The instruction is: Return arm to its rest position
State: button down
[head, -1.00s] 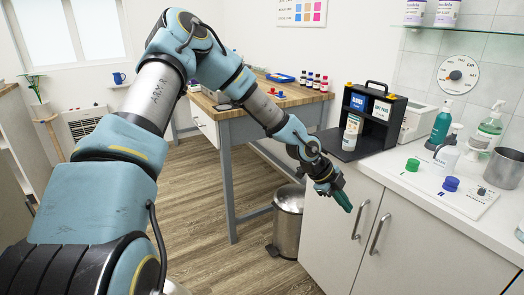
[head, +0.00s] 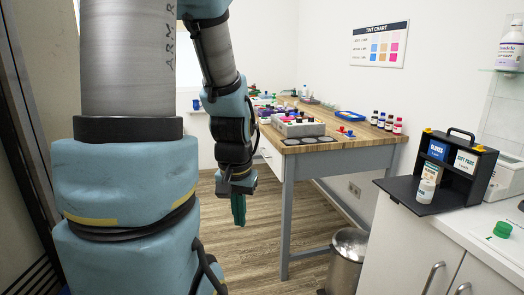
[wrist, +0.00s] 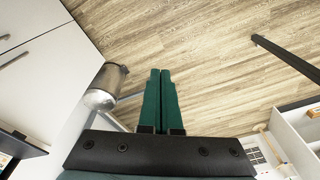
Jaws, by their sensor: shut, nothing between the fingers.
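My gripper (head: 238,208) hangs pointing down in front of the wooden table in the head view, over the open floor. In the wrist view its two green fingers (wrist: 160,98) lie side by side, shut, with nothing held between them. My arm stands upright on the left of the head view and hides part of the room behind it.
A wooden table (head: 330,160) with bottles and trays stands behind my gripper. A metal bin (head: 347,258) is on the floor right of the table leg. A white counter (head: 455,232) with a black open case (head: 462,170) is at the right. The wood floor below is clear.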

jog(key=shift+s+a+r+n, duration=0.4)
jog(key=shift+s+a+n, duration=0.35)
jog(key=shift+n, duration=0.25)
